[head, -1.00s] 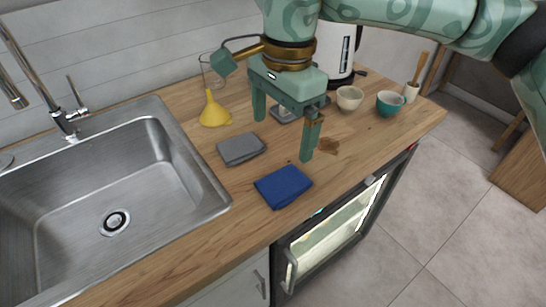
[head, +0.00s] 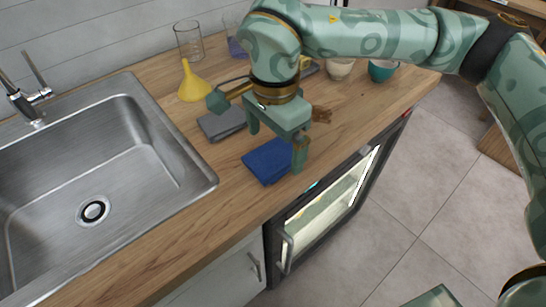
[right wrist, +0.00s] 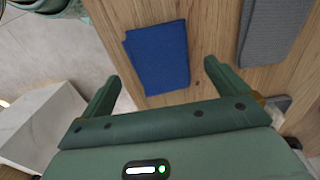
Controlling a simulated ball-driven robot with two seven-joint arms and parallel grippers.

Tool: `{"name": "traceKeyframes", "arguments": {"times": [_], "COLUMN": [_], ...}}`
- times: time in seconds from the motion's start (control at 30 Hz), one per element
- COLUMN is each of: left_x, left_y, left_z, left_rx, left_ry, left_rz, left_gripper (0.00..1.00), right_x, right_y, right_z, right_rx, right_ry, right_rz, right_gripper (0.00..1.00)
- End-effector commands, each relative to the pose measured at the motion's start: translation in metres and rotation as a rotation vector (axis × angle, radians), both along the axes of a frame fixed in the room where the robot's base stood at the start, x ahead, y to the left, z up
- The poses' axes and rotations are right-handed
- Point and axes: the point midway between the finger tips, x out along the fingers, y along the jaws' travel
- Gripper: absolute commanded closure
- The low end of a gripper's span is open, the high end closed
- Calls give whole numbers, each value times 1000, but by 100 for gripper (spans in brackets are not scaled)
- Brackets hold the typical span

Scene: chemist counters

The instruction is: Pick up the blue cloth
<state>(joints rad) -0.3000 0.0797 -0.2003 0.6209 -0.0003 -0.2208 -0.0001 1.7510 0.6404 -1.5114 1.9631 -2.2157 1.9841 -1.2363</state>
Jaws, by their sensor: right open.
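The blue cloth (head: 268,162) lies folded flat on the wooden counter, near its front edge and right of the sink. My right gripper (head: 276,150) is over it in the head view, and one finger hides part of the cloth's right side. In the right wrist view the blue cloth (right wrist: 158,58) lies ahead of and between the open, empty fingers (right wrist: 160,78). The gripper appears to be above the cloth; I cannot tell whether it touches. My left gripper is not in view.
A grey cloth (head: 222,122) lies just behind the blue one, also in the wrist view (right wrist: 275,32). A yellow funnel (head: 192,84), a glass beaker (head: 188,40), a cream bowl (head: 340,68) and a teal bowl (head: 382,70) stand farther back. The steel sink (head: 205,185) is at left.

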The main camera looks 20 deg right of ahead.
Motion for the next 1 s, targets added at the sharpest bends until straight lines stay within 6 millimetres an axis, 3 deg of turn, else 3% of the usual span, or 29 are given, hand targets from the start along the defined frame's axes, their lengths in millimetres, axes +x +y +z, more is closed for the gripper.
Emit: {"name": "traceKeyframes", "arguments": {"times": [0.03,0.13,0.37,0.53,1.0], "left_x": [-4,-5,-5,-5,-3], "left_y": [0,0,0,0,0], "left_z": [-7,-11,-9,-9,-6], "left_rx": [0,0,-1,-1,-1], "left_ry": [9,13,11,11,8], "left_rz": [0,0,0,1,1], "left_gripper": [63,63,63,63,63], "right_x": [0,0,0,0,0], "right_y": [0,0,0,0,0], "right_z": [-16,-28,-27,-27,-20], "right_rx": [-1,0,-1,-1,-1], "right_ry": [8,6,1,1,0], "right_rz": [1,0,-1,-1,0], "right_gripper": [2,2,2,48,49]}}
